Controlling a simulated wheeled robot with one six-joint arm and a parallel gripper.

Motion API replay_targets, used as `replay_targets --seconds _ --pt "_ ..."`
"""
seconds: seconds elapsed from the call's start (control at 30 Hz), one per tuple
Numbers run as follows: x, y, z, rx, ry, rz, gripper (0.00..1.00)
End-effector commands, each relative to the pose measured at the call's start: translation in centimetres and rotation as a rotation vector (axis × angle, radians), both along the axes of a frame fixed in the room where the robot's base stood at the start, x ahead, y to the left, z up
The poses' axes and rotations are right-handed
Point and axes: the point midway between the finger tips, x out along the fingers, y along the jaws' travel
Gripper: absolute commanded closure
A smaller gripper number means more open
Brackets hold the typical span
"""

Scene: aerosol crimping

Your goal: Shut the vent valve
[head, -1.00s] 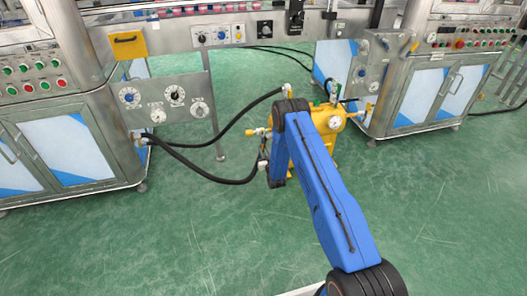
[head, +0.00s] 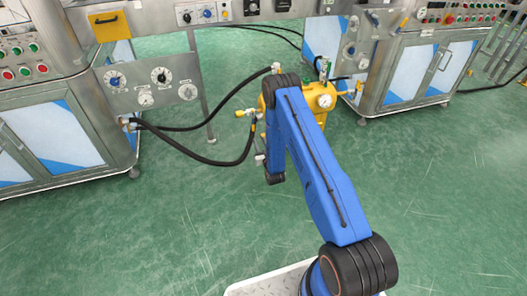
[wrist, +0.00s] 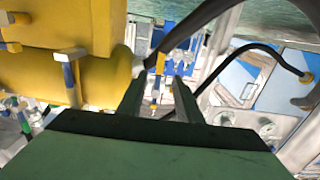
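A yellow tank (head: 312,112) with a round gauge (head: 324,101) and brass fittings (head: 246,113) stands on the floor beyond my arm. In the wrist view the yellow tank (wrist: 100,82) fills the left side. A small valve with a blue and white lever (wrist: 69,78) stands out in front of the tank, left of my fingers. More small valves sit at the left edge. I cannot tell which one is the vent valve. My gripper (wrist: 158,88) has its two fingers apart with nothing clearly held between them. In the head view my arm hides the gripper and part of the tank.
Two black hoses (head: 205,160) run from the left cabinet (head: 55,120) to the tank fittings. A panel with dials (head: 150,82) stands behind them. Another cabinet (head: 410,70) stands at the right. The green floor (head: 450,200) at front right is clear.

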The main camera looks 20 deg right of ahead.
Motion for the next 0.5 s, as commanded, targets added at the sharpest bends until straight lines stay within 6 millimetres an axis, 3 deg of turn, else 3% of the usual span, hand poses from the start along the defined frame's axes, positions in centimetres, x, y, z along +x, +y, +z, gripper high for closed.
replay_targets --seconds 0.23,0.5 --pt "-4.5 0.0 0.0 0.000 0.002 0.000 0.68" --pt "-6.6 0.0 0.0 0.000 0.000 0.000 0.68"
